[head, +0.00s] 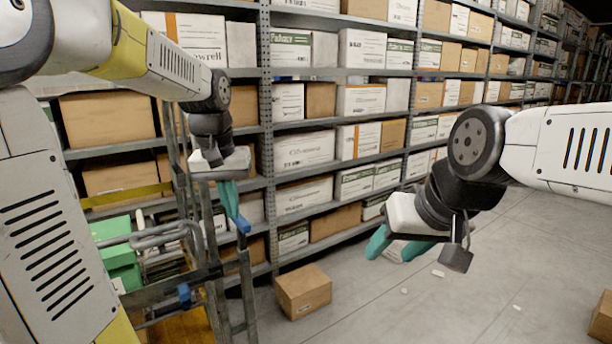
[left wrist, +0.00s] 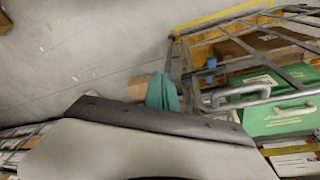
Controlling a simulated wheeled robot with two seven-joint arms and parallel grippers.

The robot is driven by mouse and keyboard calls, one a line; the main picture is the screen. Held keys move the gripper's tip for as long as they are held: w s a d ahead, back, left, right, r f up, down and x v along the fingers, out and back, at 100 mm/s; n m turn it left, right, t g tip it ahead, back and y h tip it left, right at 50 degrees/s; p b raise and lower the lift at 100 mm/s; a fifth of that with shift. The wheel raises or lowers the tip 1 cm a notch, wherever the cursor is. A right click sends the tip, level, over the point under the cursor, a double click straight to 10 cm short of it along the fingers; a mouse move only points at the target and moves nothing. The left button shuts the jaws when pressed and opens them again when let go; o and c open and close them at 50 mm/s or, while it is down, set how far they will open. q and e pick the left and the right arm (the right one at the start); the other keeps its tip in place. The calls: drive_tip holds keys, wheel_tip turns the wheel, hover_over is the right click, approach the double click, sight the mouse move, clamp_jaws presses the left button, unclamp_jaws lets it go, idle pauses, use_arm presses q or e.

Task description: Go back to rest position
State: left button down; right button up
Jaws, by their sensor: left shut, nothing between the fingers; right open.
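My left gripper (head: 233,207) hangs at the left of the head view with its teal fingers pointing down. Its fingers are together with nothing between them. It is beside the metal cart frame, in front of the racks. In the left wrist view the teal fingers (left wrist: 163,93) show together near the middle, overlapping a brown box. My right gripper (head: 392,246) is at the right of the head view above the floor. Its teal fingers point down and left, spread apart and empty.
A metal cart (head: 200,277) stands close at lower left, holding a green case (head: 117,256). A cardboard box (head: 303,290) lies on the floor before the racks; another (head: 602,318) is at the right edge. Small white scraps dot the floor. Open floor lies at centre right.

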use_arm(q)
drive_tip(key=s+d+t+h, duration=0.1)
drive_tip(key=s+t, duration=0.3)
drive_tip(key=s, duration=1.1)
drive_tip(key=shift+s+d+m, duration=0.25)
drive_tip(key=shift+d+m, duration=0.05)
drive_tip(key=shift+m, duration=0.1)
